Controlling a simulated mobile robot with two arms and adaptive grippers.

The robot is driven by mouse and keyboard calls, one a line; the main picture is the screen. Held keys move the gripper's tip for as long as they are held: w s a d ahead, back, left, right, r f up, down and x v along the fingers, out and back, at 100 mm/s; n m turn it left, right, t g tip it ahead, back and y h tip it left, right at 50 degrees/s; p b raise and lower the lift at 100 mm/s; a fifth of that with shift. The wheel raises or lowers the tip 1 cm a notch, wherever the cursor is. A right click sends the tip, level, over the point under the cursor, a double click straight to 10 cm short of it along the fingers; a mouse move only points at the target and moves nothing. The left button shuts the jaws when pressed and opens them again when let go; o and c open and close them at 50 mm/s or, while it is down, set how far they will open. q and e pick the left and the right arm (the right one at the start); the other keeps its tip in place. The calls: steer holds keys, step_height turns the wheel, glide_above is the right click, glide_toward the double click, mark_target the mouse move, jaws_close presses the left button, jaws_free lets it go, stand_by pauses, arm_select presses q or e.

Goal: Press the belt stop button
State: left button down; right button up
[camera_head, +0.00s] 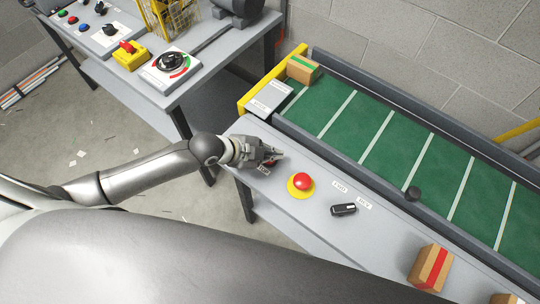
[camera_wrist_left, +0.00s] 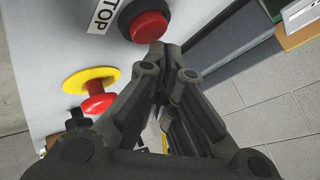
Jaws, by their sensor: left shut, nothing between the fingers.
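The belt stop button is a red button in a black ring (camera_wrist_left: 148,27) beside a STOP label (camera_wrist_left: 103,15) in the left wrist view. In the head view my left gripper (camera_head: 274,154) covers most of it; the label (camera_head: 263,170) shows just below the gripper. The gripper is shut and empty, with its fingertips (camera_wrist_left: 166,50) close to the button's edge in the left wrist view. I cannot tell whether they touch it. My right gripper is not in view.
A red mushroom button on a yellow base (camera_head: 301,183) and a black selector switch (camera_head: 343,209) are on the same grey panel. A green conveyor belt (camera_head: 400,150) runs behind it, with a green-taped box (camera_head: 302,69) at its far left end. A red-taped box (camera_head: 430,267) is at front right.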

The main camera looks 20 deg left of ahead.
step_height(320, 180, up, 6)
steer(key=p, duration=0.5)
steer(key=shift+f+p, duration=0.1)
steer(key=shift+p, duration=0.3)
stand_by(0.4)
